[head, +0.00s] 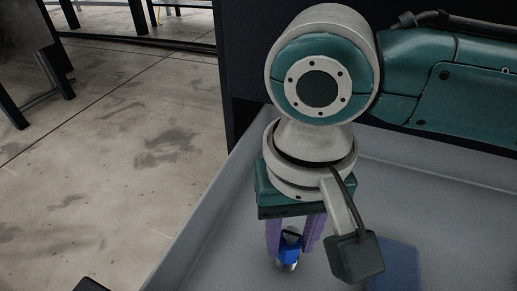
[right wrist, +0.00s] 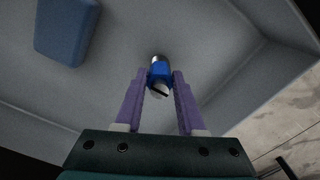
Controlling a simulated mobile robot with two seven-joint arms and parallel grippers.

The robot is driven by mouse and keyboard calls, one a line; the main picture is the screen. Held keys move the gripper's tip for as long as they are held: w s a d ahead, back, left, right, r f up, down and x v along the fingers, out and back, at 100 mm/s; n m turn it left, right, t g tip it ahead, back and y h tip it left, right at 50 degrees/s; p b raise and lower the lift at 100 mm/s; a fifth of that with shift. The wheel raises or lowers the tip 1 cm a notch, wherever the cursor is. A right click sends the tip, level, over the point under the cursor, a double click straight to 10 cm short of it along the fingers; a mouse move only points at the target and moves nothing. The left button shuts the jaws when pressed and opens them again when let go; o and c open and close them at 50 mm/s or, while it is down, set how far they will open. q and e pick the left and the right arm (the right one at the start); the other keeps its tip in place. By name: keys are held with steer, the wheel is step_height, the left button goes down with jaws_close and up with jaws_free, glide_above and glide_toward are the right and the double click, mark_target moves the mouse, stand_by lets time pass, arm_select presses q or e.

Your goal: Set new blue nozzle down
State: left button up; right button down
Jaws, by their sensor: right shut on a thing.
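My right gripper (head: 291,243) points down over the grey tray (head: 215,235), with its purple fingers shut on the blue nozzle (head: 290,250). The nozzle is blue with a metallic end, and that end points down. In the right wrist view the nozzle (right wrist: 160,73) sits between the fingertips of the right gripper (right wrist: 159,80), over the bare tray floor. I cannot tell whether the nozzle touches the floor. My left gripper is not in view.
A blue block-like object (right wrist: 66,28) lies in the tray; in the head view it (head: 398,264) is partly hidden behind the wrist camera. The tray has raised walls, close on the left in the head view. The tray floor around the nozzle is clear.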

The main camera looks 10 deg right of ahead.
steer(key=shift+f, duration=0.1)
steer(key=shift+f, duration=0.1)
steer(key=c, duration=0.5)
jaws_free()
step_height(320, 180, up, 12)
steer(key=p, duration=0.9)
steer(key=s+a+n+t+y, duration=0.1)
steer(key=s+a+n+y, duration=0.2)
steer(key=s+a+y, duration=0.15)
steer(key=s+d+t+h, duration=0.1)
steer(key=s+d, duration=0.1)
steer(key=d, duration=0.2)
steer(key=s+d+h, duration=0.2)
steer(key=d, duration=0.3)
steer(key=s+d+t+h, duration=0.1)
steer(key=s+d, duration=0.2)
steer(key=d, duration=0.2)
steer(key=shift+d+f+t, duration=0.1)
steer(key=shift+f+t, duration=0.2)
steer(key=shift+f, duration=0.1)
